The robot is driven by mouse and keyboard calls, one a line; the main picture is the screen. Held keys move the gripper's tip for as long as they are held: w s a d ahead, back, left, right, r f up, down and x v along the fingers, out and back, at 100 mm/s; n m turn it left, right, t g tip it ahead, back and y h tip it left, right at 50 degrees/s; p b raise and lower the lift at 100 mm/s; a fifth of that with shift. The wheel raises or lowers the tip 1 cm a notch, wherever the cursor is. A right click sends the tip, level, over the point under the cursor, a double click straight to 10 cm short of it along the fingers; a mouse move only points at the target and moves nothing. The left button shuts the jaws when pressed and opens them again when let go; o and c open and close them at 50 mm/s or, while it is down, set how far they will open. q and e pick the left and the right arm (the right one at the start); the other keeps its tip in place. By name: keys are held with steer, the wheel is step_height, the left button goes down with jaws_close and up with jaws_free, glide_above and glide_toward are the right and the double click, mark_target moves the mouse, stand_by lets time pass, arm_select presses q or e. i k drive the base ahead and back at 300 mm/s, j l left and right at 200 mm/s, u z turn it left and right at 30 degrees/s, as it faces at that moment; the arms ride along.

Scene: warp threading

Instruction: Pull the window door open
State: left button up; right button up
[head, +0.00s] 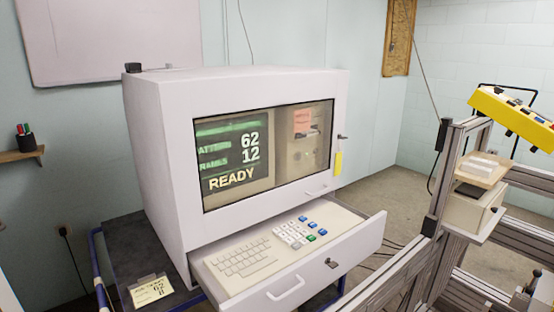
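The window door (180,110) is the white front panel of a white cabinet (150,130), with a large dark-framed window in it. It looks shut against the cabinet. A small light handle (318,191) sits on the panel below the window at the right. A lock with a key and a yellow tag (338,163) hangs at the panel's right edge. Through the window a screen (235,155) shows green and white text with "READY". Neither of my grippers is in view.
Below the door, a drawer (340,258) is pulled out, holding a keyboard (240,258) and a keypad (295,235). A metal profile frame (415,255) stands close on the right, with a yellow control box (512,115) on it. Some floor shows between drawer and frame.

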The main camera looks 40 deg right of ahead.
mark_target(182, 102)
steer(key=k+l, duration=0.1)
steer(key=l, duration=0.6)
steer(key=k+l+z, duration=0.15)
steer(key=l, duration=0.5)
